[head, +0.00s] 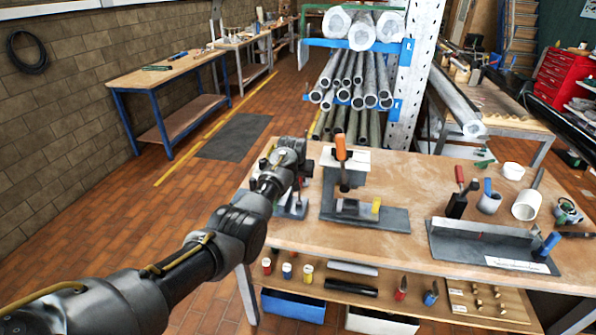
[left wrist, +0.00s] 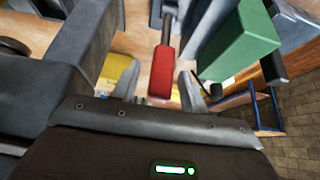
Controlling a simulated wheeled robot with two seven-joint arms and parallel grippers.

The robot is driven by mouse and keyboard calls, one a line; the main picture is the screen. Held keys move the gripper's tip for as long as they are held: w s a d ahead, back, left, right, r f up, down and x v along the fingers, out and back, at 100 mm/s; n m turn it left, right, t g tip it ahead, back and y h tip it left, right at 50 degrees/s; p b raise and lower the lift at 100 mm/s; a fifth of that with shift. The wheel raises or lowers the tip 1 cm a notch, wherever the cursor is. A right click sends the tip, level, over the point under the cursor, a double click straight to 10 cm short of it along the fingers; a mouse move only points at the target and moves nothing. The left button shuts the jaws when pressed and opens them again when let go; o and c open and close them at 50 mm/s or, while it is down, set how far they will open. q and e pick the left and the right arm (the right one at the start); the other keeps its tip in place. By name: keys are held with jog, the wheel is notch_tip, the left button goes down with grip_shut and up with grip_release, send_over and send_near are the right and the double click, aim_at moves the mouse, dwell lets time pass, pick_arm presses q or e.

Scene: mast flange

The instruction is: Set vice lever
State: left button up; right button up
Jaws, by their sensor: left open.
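A lever with a red grip (left wrist: 162,75) shows in the left wrist view, its grey rod running up from the grip. My left gripper (left wrist: 160,85) is open, with one finger on each side of the red grip. The grip lies between the fingers; I cannot tell whether either touches it. In the head view my left gripper (head: 296,160) is over the left end of the workbench and hides most of a grey device (head: 291,209), likely the vice. My right gripper is not in view.
An orange-handled clamp (head: 340,148) stands on a grey plate (head: 385,218) just right of my left gripper. A green block (left wrist: 240,42) is close on the right in the left wrist view. A grey plate with an angle bar (head: 480,229) lies at the workbench's right.

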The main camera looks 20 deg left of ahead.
pick_arm(q)
jog(key=b+v, duration=0.1)
jog(key=v, duration=0.8)
jog(key=shift+s+r, duration=0.2)
jog(key=shift+r, duration=0.2)
